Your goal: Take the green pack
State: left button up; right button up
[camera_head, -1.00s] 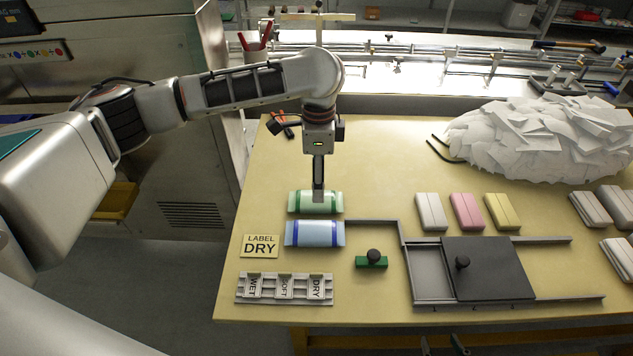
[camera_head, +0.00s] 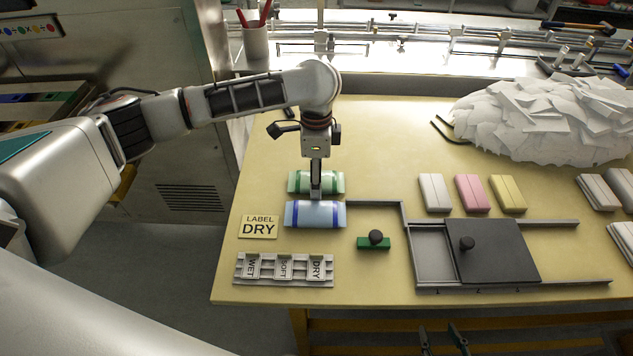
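The green pack (camera_head: 331,182) lies on the yellow table, a pale-middled bundle with green ends. A blue pack (camera_head: 304,215) lies just in front of it. My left gripper (camera_head: 316,194) points down at the green pack, seen edge-on, and covers part of its middle. Its fingertips show near the pack's front edge, close to the blue pack. I cannot tell whether they are apart or touch the pack. My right gripper (camera_head: 442,337) shows only as two dark fingers spread apart at the bottom edge, in front of the table, with nothing visible between them.
A "LABEL DRY" card (camera_head: 259,227) and a label rack (camera_head: 284,281) lie at the front left. A green block with a black knob (camera_head: 373,243) and a tray with a dark sliding lid (camera_head: 497,251) stand right. White, pink (camera_head: 472,194) and yellow packs lie behind the tray.

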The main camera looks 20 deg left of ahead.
pick_arm(q)
jog(key=c, duration=0.9)
